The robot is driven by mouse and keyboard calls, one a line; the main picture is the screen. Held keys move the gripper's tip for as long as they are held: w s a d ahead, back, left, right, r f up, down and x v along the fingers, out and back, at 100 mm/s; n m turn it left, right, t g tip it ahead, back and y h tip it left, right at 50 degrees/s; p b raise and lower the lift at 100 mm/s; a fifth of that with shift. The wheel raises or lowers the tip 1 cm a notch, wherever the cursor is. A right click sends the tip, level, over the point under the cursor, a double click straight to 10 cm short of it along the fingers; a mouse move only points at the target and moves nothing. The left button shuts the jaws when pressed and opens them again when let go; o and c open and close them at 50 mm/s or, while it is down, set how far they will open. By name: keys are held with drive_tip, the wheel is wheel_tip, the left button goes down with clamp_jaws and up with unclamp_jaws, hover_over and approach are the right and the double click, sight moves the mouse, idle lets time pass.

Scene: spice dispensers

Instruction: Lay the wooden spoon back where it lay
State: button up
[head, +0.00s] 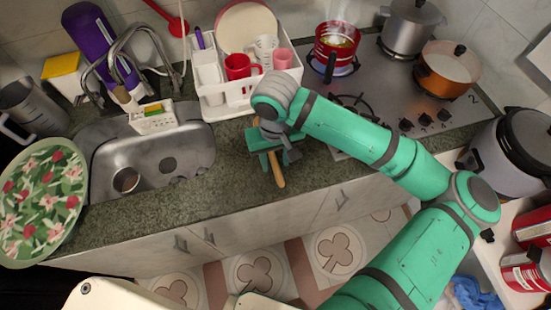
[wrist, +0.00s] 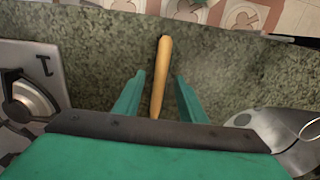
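The wooden spoon's light brown handle (head: 278,175) shows below my gripper (head: 268,150) in the head view, over the strip of counter between sink and stove. The rest of the spoon is hidden by my gripper there. In the wrist view the spoon (wrist: 163,60) runs lengthwise between the two green fingers of my gripper (wrist: 160,77). A gap shows on each side of it, so the fingers are open and apart from it. The spoon looks to lie on the speckled green counter (wrist: 230,75); its exact contact is hard to tell.
A white dish rack (head: 240,108) with cups stands behind my gripper. The sink (head: 180,150) is to the left. The stove (head: 400,95), with a lit burner under a red pot (head: 336,45), is to the right. The counter's front edge is close.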

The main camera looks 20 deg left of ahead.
drive_tip(key=shift+r, duration=0.1)
wheel_tip(320, 180, up, 11)
drive_tip(key=shift+f, duration=0.2)
idle(0.4)
